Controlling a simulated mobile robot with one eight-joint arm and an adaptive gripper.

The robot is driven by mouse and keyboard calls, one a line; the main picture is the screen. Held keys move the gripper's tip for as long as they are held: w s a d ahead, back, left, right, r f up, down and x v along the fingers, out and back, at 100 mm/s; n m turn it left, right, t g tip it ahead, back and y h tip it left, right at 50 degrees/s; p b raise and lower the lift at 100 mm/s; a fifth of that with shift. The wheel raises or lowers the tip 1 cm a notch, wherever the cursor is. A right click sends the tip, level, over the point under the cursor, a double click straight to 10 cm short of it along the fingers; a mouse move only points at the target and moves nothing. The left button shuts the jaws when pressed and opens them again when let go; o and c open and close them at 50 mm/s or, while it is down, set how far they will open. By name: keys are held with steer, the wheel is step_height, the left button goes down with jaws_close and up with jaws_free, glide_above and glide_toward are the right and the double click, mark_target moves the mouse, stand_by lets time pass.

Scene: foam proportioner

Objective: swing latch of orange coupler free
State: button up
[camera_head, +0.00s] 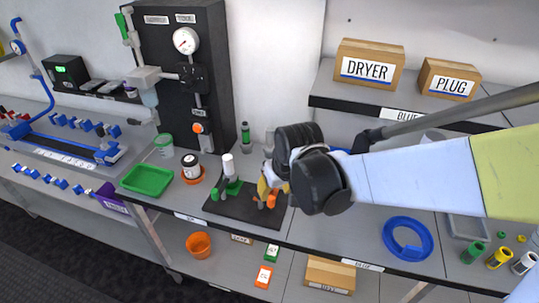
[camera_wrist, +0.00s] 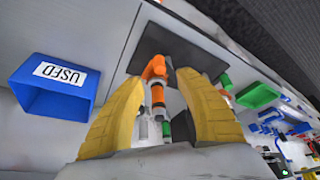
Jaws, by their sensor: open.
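The orange coupler (camera_head: 270,202) stands on the black plate (camera_head: 236,216) at the middle of the bench. In the wrist view the orange coupler (camera_wrist: 156,72) shows between the two yellow fingers of my gripper (camera_wrist: 160,79), with orange parts at its top and lower down. My gripper (camera_head: 268,187) is open and close over the coupler in the head view, and partly hides it. I cannot tell whether a finger touches it. The latch is too small to make out clearly. A green coupler (camera_head: 232,187) stands to the left on the same plate.
A blue bin marked USED (camera_wrist: 57,86) shows in the wrist view. A tall black panel (camera_head: 181,75) stands behind.

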mark_target(272, 199)
steer(key=b+x, duration=0.2)
steer(key=x, duration=0.6)
steer(key=shift+b, duration=0.35)
jaws_close()
